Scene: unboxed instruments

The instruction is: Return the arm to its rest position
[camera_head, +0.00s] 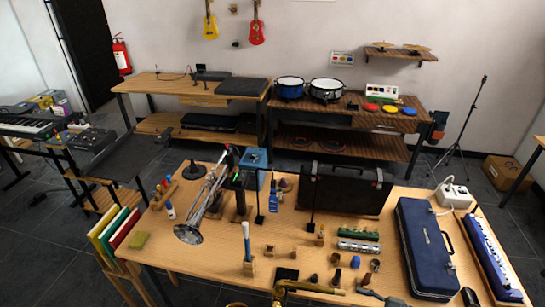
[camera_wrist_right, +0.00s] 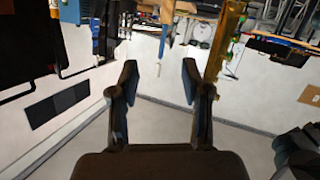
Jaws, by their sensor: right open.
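My right gripper (camera_wrist_right: 158,82) shows in the right wrist view, with its two dark fingers well apart and nothing between them. Beyond the fingertips are a pale wall and several instrument parts, seen from an odd angle. My left gripper is in neither view. In the head view I cannot make out either arm for certain. The wooden table (camera_head: 390,232) in front of me carries a silver trumpet-like horn (camera_head: 188,233), a black case (camera_head: 345,190) and a long blue case (camera_head: 425,250).
A blue keyboard instrument (camera_head: 493,262) lies at the table's right end. A brass instrument (camera_head: 300,288) shows at the front edge. Small blocks and stands crowd the middle. Drums (camera_head: 326,89) stand on a rear bench. A brass-coloured part (camera_wrist_right: 226,42) is beyond the right finger.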

